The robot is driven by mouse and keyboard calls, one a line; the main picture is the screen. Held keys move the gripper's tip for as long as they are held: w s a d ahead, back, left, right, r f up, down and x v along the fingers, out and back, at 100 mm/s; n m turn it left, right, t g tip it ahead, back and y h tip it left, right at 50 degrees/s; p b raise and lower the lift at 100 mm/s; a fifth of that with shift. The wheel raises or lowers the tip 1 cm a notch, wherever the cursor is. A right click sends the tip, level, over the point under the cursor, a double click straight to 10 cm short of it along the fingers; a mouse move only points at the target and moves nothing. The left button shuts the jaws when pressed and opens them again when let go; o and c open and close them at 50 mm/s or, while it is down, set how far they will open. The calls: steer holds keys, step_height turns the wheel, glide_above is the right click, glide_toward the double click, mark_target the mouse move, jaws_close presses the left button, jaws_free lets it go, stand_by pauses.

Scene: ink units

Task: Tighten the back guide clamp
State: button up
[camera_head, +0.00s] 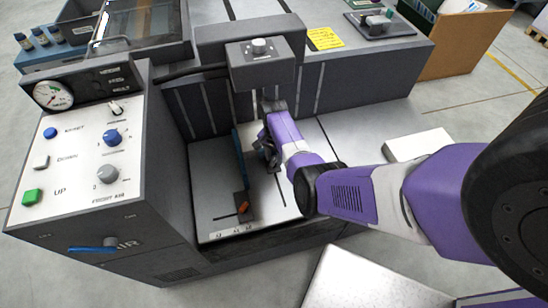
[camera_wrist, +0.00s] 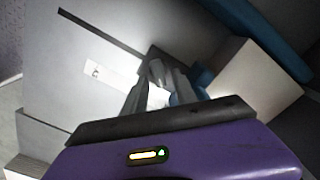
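The back guide clamp cannot be made out in the head view; my gripper and wrist cover the rear end of the blue guide (camera_head: 239,158). My gripper (camera_head: 268,148) points down there, beside the guide and below the overhanging grey head. In the wrist view my gripper's fingers (camera_wrist: 160,88) stand apart, with bright table surface between them. A small grey piece (camera_wrist: 157,71) shows at the fingertips; I cannot tell whether they touch or grip it. A blue piece shows beside the right finger (camera_wrist: 184,86).
The grey head (camera_head: 262,70) with a knob overhangs the table (camera_head: 275,200). A control panel (camera_head: 80,160) with gauge and knobs stands at left. A white block (camera_head: 417,145) lies right of my gripper. A cardboard box (camera_head: 462,45) stands at the back right.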

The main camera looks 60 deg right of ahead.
mark_target(274, 160)
steer(key=shift+r, duration=0.1)
step_height(274, 160, up, 8)
steer(key=shift+f+p, duration=0.2)
steer(key=shift+p, duration=0.65)
